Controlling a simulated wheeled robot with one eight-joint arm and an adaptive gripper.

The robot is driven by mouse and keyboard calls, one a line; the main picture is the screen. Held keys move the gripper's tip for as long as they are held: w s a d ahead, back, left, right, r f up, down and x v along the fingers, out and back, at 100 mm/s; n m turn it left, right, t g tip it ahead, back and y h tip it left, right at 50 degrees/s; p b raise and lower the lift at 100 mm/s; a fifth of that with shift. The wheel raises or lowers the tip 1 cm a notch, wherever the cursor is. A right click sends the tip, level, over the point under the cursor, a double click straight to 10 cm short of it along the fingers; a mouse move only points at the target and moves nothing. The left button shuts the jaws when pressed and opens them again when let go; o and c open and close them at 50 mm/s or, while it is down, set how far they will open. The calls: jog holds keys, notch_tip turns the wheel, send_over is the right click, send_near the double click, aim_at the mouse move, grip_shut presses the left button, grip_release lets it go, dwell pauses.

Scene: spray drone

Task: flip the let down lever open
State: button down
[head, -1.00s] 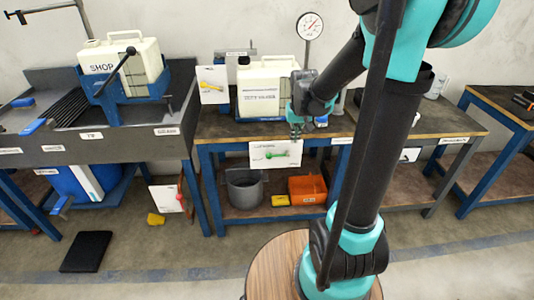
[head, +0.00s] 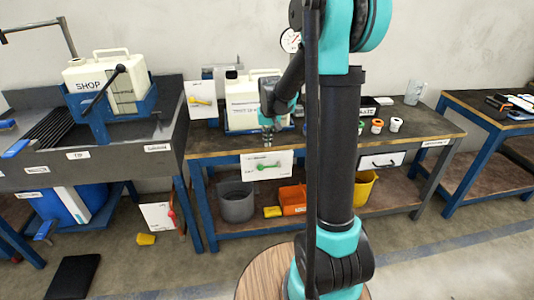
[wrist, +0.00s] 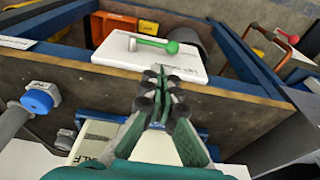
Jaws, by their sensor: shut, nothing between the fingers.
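A white panel (head: 247,170) with a green lever (head: 268,165) hangs on the front edge of the middle bench. Its label is too small to read, so I cannot tell for sure that this is the let down lever. In the wrist view the green lever (wrist: 158,44) lies across the panel (wrist: 150,63), its round green knob to the right and a pale pivot to the left. My gripper (head: 267,138) is shut and empty, just above the panel in the head view. In the wrist view my gripper's fingertips (wrist: 160,72) point at the panel, apparently short of the lever.
A yellow lever on a white panel (head: 199,88) stands at the bench's left. A red lever panel (head: 157,214) is low at the left. A cream tank (head: 240,115) stands behind my gripper. A grey bucket (head: 237,204) and orange bin (head: 292,198) are on the lower shelf.

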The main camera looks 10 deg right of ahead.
aim_at(267, 166)
jog(key=w+f, duration=0.1)
jog(key=f, duration=0.7)
jog(key=w+f, duration=0.1)
jog(key=f, duration=0.4)
jog(key=shift+w, duration=0.3)
